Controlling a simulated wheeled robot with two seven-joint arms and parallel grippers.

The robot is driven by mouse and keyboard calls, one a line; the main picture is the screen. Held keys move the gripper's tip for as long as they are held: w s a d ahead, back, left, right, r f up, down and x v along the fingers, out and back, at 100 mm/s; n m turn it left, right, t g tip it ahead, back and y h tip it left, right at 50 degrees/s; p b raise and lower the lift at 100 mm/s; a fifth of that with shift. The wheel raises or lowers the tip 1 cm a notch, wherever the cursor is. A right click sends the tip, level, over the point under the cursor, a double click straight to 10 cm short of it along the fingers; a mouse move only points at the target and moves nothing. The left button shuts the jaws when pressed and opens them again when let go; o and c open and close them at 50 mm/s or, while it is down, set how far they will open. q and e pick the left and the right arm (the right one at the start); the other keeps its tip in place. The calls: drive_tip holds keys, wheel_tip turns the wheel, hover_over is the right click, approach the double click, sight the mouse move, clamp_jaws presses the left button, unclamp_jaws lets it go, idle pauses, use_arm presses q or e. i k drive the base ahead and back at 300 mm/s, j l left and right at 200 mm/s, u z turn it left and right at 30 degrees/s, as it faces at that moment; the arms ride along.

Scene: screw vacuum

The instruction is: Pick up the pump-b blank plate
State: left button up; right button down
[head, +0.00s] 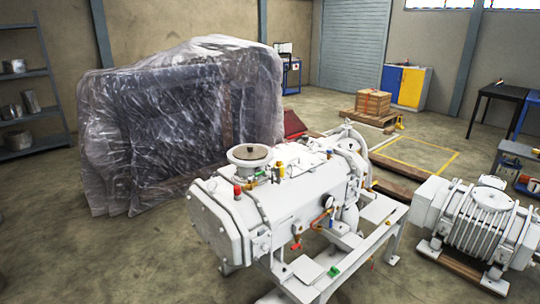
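A white screw vacuum pump (285,200) stands on a white frame in the middle of the head view. A round flange (234,154) on its top carries a brown disc-shaped plate (254,152) with a small dark spot at its centre. A second white pump (485,218) with a ribbed body sits at the right on a wooden base. I see no label telling which pump is pump-b. Neither of my grippers is in view.
A large plastic-wrapped load (180,120) stands behind the middle pump at left. A metal shelf (35,74) is at the far left, a carton (373,102) on a pallet at the back. A dark table (502,91) stands at right. The front-left floor (90,255) is clear.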

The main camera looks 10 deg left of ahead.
sight(251, 152)
drive_tip(key=z, duration=1.75)
drive_tip(key=j+z, duration=0.4)
drive_tip(key=k+j+z, duration=0.15)
drive_tip(key=z, duration=0.25)
drive_tip(key=k+j+z, duration=0.2)
drive_tip(key=j+z, duration=0.2)
drive_tip(key=k+j, duration=0.4)
drive_tip(key=j, duration=0.15)
drive_tip(key=k+j, duration=0.4)
drive_tip(key=j, duration=0.2)
drive_tip(key=k+j, duration=0.45)
drive_tip(key=j, duration=0.15)
